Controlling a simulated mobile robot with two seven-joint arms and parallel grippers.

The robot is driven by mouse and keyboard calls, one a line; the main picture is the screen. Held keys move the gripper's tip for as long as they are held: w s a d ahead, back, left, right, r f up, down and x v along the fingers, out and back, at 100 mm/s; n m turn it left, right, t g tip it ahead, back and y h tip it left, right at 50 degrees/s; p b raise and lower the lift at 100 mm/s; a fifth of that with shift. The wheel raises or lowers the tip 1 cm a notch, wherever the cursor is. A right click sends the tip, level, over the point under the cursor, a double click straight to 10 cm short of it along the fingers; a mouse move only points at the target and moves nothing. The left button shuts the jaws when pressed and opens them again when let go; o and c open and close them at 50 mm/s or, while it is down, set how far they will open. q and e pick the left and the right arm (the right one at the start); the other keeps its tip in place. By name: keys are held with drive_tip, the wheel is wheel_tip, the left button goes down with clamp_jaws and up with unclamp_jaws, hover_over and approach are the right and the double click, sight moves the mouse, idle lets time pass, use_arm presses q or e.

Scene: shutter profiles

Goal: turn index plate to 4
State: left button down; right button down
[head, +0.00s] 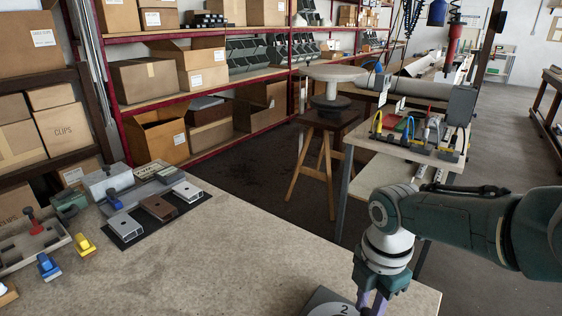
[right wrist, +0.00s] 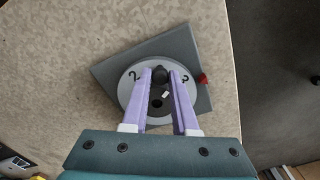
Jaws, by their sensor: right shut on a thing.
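The index plate (right wrist: 131,84) is a light grey disc on a square dark grey base (right wrist: 130,57) at the table's right corner. A black knob (right wrist: 160,75) stands on it. A 2 shows on its left and another digit, hard to read, on its right, nearest the red pointer (right wrist: 202,79). A 4 is not visible. My right gripper (right wrist: 161,78), with purple fingers, is shut on the knob. In the head view the right gripper (head: 372,302) reaches down at the bottom edge, and the plate (head: 333,309) is mostly cut off. My left gripper is not in view.
A dark mat (head: 135,238) with several metal profiles lies on the left of the table. Yellow (head: 84,245) and blue (head: 48,266) clamp-like pieces lie near a tray. The table's middle is clear. A side table (head: 420,150) with tools stands beyond the right edge.

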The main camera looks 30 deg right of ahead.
sight(330, 309)
drive_tip(key=shift+w+f+n+b, duration=0.1)
drive_tip(key=shift+w+n+b, duration=0.45)
drive_tip(key=shift+n, duration=0.4)
drive_tip(key=shift+w+n+b, duration=0.35)
drive_tip(key=shift+n+b, duration=0.25)
drive_tip(key=shift+n, duration=0.35)
drive_tip(key=shift+w+a+n+b, duration=0.15)
drive_tip(key=shift+w+n+b, duration=0.25)
drive_tip(key=shift+n, duration=0.35)
drive_tip(key=shift+w+a+n+b, duration=0.2)
drive_tip(key=shift+n+b, duration=0.25)
drive_tip(key=shift+n, duration=0.25)
drive_tip(key=shift+w+a+n+b, duration=0.1)
drive_tip(key=shift+w+n+b, duration=0.3)
drive_tip(key=shift+n, duration=0.35)
drive_tip(key=shift+w+a+n+b, duration=0.3)
drive_tip(key=shift+n+b, duration=0.25)
drive_tip(key=shift+n, duration=0.4)
drive_tip(key=shift+w+a+n+b, duration=0.25)
drive_tip(key=shift+n+b, duration=0.3)
drive_tip(key=shift+n, duration=0.4)
drive_tip(key=shift+w+a+n+b, duration=0.25)
drive_tip(key=shift+a+n+b, duration=0.3)
drive_tip(key=shift+n, duration=0.65)
drive_tip(key=shift+a, duration=0.1)
drive_tip(key=c, duration=0.7)
unclamp_jaws()
